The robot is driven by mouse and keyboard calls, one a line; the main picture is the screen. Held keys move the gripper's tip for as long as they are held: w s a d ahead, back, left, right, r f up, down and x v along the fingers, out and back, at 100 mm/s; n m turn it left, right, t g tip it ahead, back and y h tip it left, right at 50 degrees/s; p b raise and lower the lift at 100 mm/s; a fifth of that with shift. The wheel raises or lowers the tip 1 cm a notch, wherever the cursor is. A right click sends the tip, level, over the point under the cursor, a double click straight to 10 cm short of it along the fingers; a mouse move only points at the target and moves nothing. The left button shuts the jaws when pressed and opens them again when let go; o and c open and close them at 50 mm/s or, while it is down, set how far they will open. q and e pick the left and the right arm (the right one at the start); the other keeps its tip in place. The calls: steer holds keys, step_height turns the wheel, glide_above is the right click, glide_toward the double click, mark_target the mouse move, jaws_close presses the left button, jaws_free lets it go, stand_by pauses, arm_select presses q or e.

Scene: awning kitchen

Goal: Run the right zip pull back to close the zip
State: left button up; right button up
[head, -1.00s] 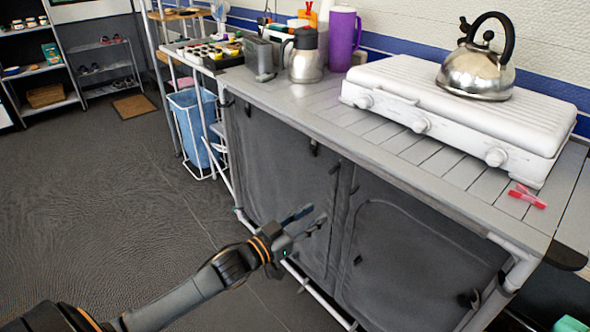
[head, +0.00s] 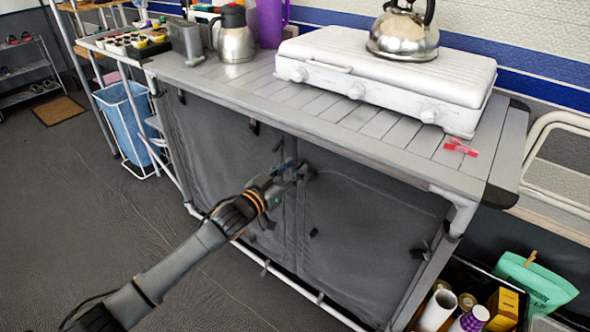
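The grey fabric-fronted cabinet (head: 225,150) has two soft door panels under the slatted worktop. A small dark tab, apparently a zip pull (head: 306,172), shows at the upper left of the right panel (head: 370,215). Another dark tab or pull (head: 421,249) shows near that panel's right edge. My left gripper (head: 293,170) reaches in front of the seam between the panels, its fingertips at or very near the upper-left tab. Whether it touches or grips the tab is too small to tell. My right gripper is out of view.
A white stove (head: 385,82) with a steel kettle (head: 402,35) stands on the worktop, beside a red clip (head: 460,147). A crate (head: 470,280) of bottles and boxes stands right of the cabinet. The floor in front is clear.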

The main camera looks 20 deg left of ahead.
arm_select(q)
steer(key=shift+w+d, duration=0.2)
steer(key=shift+w, duration=0.45)
jaws_close()
steer(key=shift+f, duration=0.1)
